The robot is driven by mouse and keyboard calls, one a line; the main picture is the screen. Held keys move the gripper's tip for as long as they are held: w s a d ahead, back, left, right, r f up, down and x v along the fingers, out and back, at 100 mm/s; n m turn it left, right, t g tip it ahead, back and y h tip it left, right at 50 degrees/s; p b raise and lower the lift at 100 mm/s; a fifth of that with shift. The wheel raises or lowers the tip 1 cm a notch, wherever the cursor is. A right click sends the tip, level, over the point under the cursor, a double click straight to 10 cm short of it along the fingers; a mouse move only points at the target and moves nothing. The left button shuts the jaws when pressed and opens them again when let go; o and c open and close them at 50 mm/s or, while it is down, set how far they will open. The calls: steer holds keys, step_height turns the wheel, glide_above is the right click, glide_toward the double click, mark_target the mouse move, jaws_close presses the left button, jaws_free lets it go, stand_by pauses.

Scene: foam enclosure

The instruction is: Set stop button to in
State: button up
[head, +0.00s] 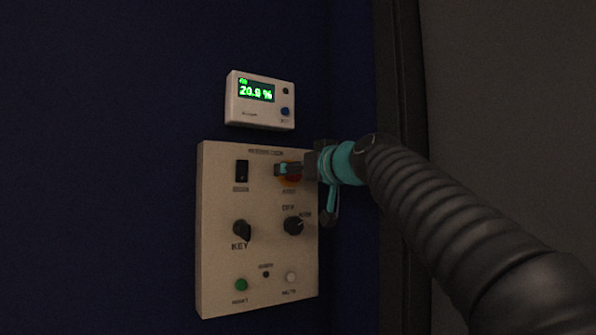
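The stop button (293,179) is a red and orange knob at the upper right of a beige control panel (216,215). My gripper (284,169) is in front of it and hides much of it. The fingertips show as small teal and dark tips over the button's upper left. I cannot tell whether they touch it, or whether the button is in or out. The gap between the fingers is too small to judge.
The panel also has a black rocker switch (242,171), a key switch (242,230), a black rotary knob (293,226), a green button (241,285) and a white button (291,277). A display box (259,101) reading about 20.9 % is mounted above. Dark blue wall surrounds them.

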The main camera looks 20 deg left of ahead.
steer(key=shift+d, duration=0.15)
steer(key=v, duration=1.1)
steer(key=shift+s+d, duration=0.25)
steer(key=shift+s, duration=0.1)
